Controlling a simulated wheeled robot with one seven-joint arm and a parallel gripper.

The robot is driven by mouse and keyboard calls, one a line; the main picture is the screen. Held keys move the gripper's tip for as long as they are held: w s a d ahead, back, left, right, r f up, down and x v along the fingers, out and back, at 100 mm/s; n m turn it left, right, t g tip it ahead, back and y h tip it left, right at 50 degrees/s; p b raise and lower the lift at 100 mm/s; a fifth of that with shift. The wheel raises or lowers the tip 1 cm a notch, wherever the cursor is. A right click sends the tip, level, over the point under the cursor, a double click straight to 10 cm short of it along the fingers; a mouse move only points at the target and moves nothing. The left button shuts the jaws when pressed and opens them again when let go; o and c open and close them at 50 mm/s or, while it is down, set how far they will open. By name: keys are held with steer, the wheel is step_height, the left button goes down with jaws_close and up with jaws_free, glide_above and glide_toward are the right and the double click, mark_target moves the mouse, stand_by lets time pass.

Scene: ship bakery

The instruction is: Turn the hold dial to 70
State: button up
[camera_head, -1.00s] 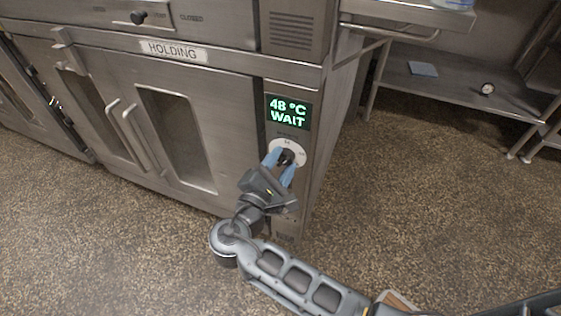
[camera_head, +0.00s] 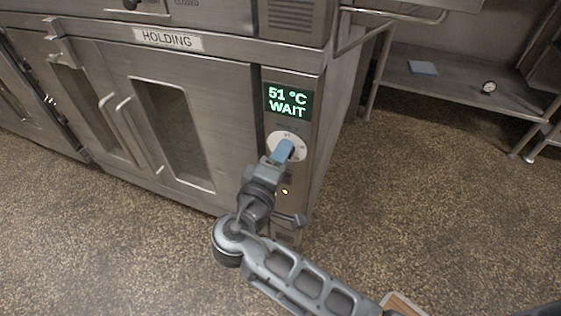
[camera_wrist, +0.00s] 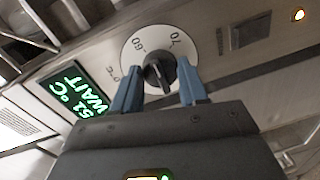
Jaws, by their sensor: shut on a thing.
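The hold dial is a black knob (camera_wrist: 158,72) on a round white scale plate (camera_wrist: 131,50) on the holding cabinet's control panel. In the wrist view the scale shows 60 and 70, and the knob sits between my blue fingers. My gripper (camera_wrist: 160,88) is shut on the knob; it also shows in the head view (camera_head: 284,150), where its fingers hide the knob. The knob's pointer seems to lie between 60 and 70; its exact reading is unclear. The green display (camera_head: 288,102) above the dial reads 51 °C WAIT.
The steel cabinet door (camera_head: 178,110) with windows and handles is left of the panel, under a HOLDING label (camera_head: 168,39). A lit amber lamp (camera_wrist: 298,15) and a dark rectangle (camera_wrist: 250,32) are on the panel beyond the dial. Open floor (camera_head: 420,210) lies right.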

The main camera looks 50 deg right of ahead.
steer(key=shift+s+f+m+t+b, duration=0.1)
steer(key=shift+m+t+b, duration=0.1)
steer(key=shift+m+b, duration=2.1)
steer(key=shift+f+m+t+b, duration=0.1)
steer(key=shift+m+t+b, duration=0.1)
steer(key=shift+m+b, duration=2.05)
steer(key=o, duration=1.1)
steer(key=shift+r, duration=0.1)
steer(key=shift+c, duration=0.2)
steer(key=shift+a, duration=0.1)
steer(key=p+v, duration=0.1)
steer(key=v, duration=0.6)
steer(key=shift+s+a+p, duration=0.2)
steer(key=shift+a+p, duration=0.1)
